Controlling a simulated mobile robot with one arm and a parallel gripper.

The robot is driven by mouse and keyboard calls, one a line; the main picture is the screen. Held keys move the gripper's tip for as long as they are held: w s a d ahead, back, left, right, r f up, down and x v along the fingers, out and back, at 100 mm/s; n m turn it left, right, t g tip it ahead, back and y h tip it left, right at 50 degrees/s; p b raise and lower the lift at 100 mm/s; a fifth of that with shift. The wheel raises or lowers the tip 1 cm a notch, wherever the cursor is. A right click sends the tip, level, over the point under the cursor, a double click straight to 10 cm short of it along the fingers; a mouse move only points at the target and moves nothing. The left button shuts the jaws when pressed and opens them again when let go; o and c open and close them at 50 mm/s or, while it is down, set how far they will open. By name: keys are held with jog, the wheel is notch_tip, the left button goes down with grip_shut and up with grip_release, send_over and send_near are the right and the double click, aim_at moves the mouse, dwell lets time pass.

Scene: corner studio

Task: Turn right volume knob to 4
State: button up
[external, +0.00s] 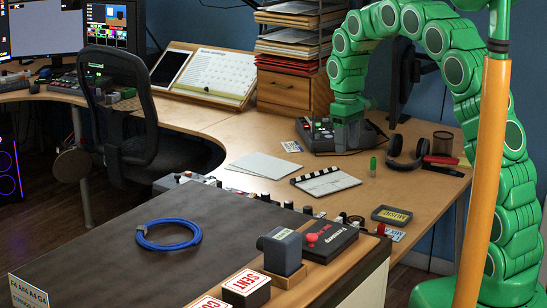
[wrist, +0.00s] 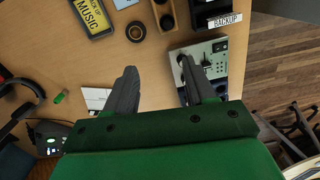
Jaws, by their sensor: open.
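A grey panel with several knobs (wrist: 217,65) lies right of centre in the wrist view, partly covered by my right finger. In the external view a grey box with knobs (external: 186,180) at the dark tabletop's back edge looks like the same unit. I cannot read any dial marks or tell which knob is the right volume knob. My gripper (wrist: 157,64) is open, with bare desk showing between its fingers. The right fingertip overlaps the panel's left part in the picture; I see no grip on a knob. In the external view my gripper (external: 350,135) is beside a dark control unit (external: 315,132).
Headphones (external: 408,150), a green marker (external: 373,166), a clapperboard (external: 325,182) and a MUSIC drive (external: 392,215) lie on the wooden desk. A paper tray stack (external: 290,40) stands behind. A blue cable coil (external: 168,235) lies on the dark tabletop.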

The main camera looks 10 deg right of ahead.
aim_at(289, 202)
jog(key=w+a+f+n, duration=0.1)
jog(key=w+a+f, duration=0.1)
jog(key=a+f, duration=0.2)
jog(key=w+a+f+n, duration=0.1)
jog(key=w+a+f, duration=0.2)
jog(key=a+f, duration=0.1)
jog(key=w+a+f+n, duration=0.1)
jog(key=w+a+f, duration=0.2)
jog(key=a+f, duration=0.1)
jog(key=shift+w+a, duration=0.15)
jog(key=shift+a, duration=0.75)
jog(key=shift+a+f, duration=0.1)
jog(key=shift+f, duration=3.85)
grip_shut()
